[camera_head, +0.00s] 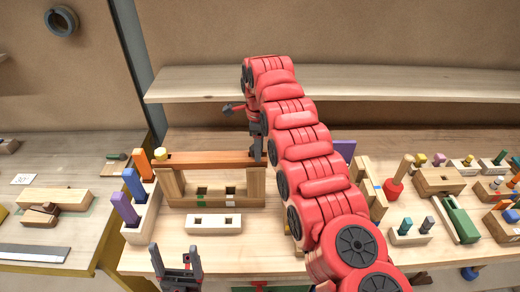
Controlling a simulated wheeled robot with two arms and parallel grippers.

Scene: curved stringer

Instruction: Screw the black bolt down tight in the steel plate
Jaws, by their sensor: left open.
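I cannot make out the black bolt or the steel plate for certain; the red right arm covers part of the bench. My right gripper (257,151) is a small dark shape at the right end of a reddish-brown bar (208,159). Whether its jaws are closed or touch anything is unclear. The bar lies across a wooden stand (174,188), with a yellow knob (160,156) at its left end. My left gripper (176,256) is open and empty at the bottom of the head view, its fingers apart, in front of the stand.
A pale block with two square holes (214,223) lies before the stand. Orange, blue and purple handles stand in a rack (147,215) at left. Wooden blocks, a red-based peg (394,187) and a green tool (462,219) crowd the right. A shelf (390,83) runs behind.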

